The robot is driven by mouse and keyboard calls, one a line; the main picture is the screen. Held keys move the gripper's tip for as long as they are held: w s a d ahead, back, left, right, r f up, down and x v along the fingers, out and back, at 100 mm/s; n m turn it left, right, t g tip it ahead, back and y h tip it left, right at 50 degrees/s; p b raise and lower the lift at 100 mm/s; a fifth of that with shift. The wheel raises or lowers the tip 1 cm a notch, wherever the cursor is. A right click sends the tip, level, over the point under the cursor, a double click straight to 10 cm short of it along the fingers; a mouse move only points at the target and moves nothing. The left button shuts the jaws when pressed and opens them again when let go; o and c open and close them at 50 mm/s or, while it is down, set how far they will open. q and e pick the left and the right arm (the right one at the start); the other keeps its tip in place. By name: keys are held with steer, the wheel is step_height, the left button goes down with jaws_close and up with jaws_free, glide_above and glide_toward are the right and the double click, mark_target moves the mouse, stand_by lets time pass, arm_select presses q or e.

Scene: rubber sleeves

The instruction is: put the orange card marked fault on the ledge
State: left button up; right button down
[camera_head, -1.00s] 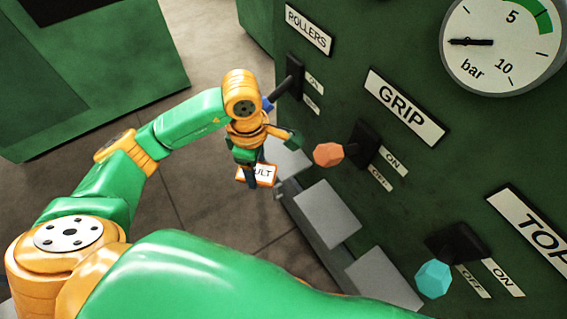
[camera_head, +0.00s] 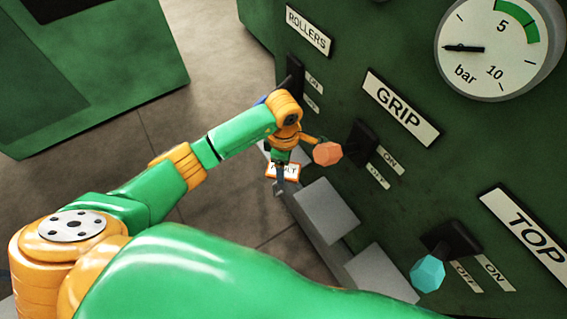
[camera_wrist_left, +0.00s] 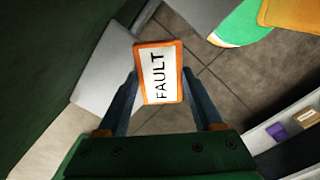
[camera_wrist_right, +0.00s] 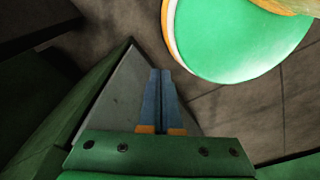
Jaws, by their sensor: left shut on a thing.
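The orange-bordered card marked FAULT (camera_head: 291,168) hangs in my left gripper (camera_head: 279,188), beside the green panel and near the grey ledge pieces (camera_head: 326,208) along the panel's foot. In the left wrist view the card (camera_wrist_left: 160,72) is upright between the fingers of my left gripper (camera_wrist_left: 160,92), its face readable. A grey ledge piece (camera_wrist_left: 110,72) lies left of the card there; the card appears apart from it. My right gripper (camera_wrist_right: 160,75) has its fingers together, with nothing visible between them, over a grey surface (camera_wrist_right: 118,95).
The panel carries a ROLLERS lever (camera_head: 293,75), an orange GRIP knob (camera_head: 327,153), a cyan TOP knob (camera_head: 427,273) and a pressure gauge (camera_head: 495,48). The orange knob is close to my left wrist.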

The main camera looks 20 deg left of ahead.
arm_select(q)
steer(key=o, duration=1.5)
steer(key=shift+r, duration=0.2)
step_height(320, 180, up, 12)
steer(key=shift+f+p, duration=0.15)
steer(key=shift+p, duration=0.15)
